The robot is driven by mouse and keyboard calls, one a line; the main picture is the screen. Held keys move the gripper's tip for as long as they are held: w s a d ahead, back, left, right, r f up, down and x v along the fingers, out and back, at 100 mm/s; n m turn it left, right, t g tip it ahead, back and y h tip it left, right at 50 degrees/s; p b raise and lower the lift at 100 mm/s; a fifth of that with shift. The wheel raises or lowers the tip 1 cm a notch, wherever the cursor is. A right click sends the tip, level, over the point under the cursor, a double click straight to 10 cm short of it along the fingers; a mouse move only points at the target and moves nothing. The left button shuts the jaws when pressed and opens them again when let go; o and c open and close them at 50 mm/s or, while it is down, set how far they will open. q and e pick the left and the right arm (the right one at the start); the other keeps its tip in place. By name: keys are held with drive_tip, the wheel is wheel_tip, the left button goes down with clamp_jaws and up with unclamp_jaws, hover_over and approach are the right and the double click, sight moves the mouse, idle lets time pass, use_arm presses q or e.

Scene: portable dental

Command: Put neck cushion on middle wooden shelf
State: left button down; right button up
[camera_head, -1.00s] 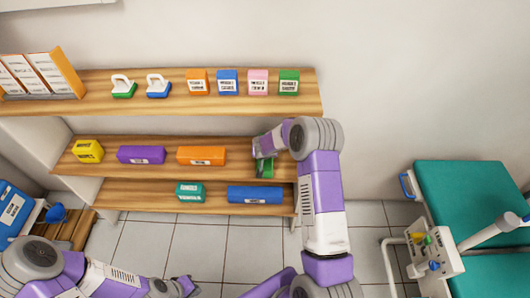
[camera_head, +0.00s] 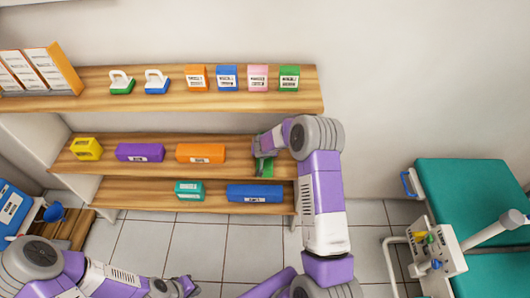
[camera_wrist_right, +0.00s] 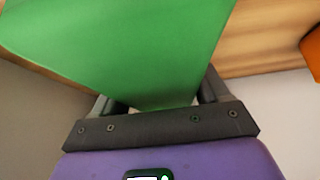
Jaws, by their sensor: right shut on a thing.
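The neck cushion looks to be the green block (camera_head: 266,169) at the right end of the middle wooden shelf (camera_head: 238,171). In the right wrist view the green cushion (camera_wrist_right: 140,45) fills much of the picture and runs down between the fingers. My right gripper (camera_head: 264,154) is shut on it, at shelf level; its wrist hides part of the cushion. Whether the cushion's underside touches the wood cannot be told. My left gripper (camera_head: 187,287) is low in the head view, away from the shelves; its finger opening is too small to read.
The middle shelf also holds an orange block (camera_head: 201,153), a purple block (camera_head: 140,153) and a yellow block (camera_head: 86,149). The upper shelf (camera_head: 210,103) with several small items is above. Teal (camera_head: 190,191) and blue (camera_head: 254,194) blocks lie on the lower shelf.

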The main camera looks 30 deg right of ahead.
sight(268, 164)
drive_tip(key=shift+f, duration=0.15)
drive_tip(key=o, duration=1.2)
drive_tip(key=v, duration=0.7)
drive_tip(key=shift+s+a+r, duration=0.1)
drive_tip(key=shift+s+r, duration=0.05)
drive_tip(key=shift+r, duration=0.15)
